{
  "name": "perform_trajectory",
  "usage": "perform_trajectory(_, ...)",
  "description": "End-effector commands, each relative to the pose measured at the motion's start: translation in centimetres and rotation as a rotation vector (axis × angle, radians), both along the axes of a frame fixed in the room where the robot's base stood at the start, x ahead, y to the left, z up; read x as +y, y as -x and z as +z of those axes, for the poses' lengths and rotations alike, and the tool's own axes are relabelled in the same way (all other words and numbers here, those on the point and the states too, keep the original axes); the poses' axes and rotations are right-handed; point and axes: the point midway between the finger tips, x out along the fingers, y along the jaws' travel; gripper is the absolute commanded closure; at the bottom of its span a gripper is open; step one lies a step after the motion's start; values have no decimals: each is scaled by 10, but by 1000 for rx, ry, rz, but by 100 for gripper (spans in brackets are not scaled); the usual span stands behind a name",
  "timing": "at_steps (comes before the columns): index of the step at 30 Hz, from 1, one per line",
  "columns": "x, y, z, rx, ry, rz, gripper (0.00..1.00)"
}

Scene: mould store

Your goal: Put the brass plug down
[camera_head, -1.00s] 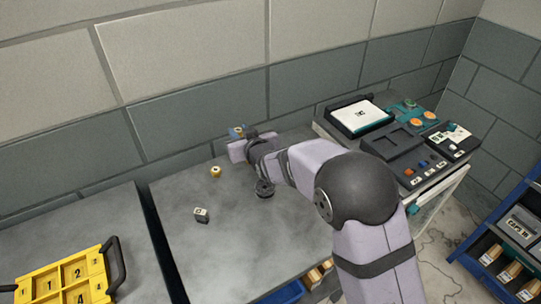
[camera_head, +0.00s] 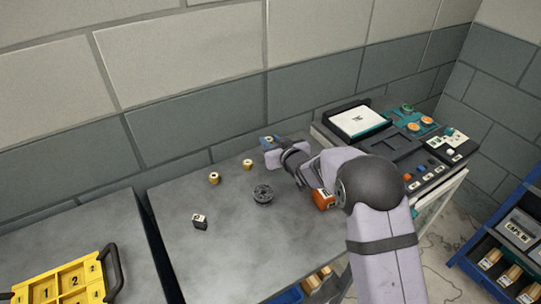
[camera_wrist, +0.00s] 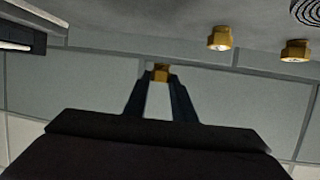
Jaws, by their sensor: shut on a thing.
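My gripper (camera_head: 268,140) is near the back edge of the grey table (camera_head: 235,235), close to the wall. In the wrist view its two dark fingers (camera_wrist: 160,82) are shut on a small brass plug (camera_wrist: 161,72), whose end shows between the tips. I cannot tell whether the held plug touches anything. Two other brass plugs stand on the table: a left one (camera_head: 214,178) and a right one (camera_head: 247,165), both left of my gripper. Two brass plugs also show in the wrist view, one at top centre-right (camera_wrist: 219,38) and one at the right (camera_wrist: 295,50).
A dark ringed disc (camera_head: 263,195) and a small dark block with a pale top (camera_head: 200,221) lie on the table. An orange block (camera_head: 324,199) is beside my arm. A control console (camera_head: 395,150) stands right. A yellow tray (camera_head: 65,283) is on the left table.

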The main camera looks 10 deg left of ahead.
Motion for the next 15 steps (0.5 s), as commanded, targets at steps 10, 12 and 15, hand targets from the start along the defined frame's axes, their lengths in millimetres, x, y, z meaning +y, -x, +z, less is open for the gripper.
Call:
perform_trajectory(10,0,0,-19,-2,0,0,100)
perform_trajectory(12,0,0,-23,-1,0,0,100)
perform_trajectory(15,0,1,-35,0,1,0,100)
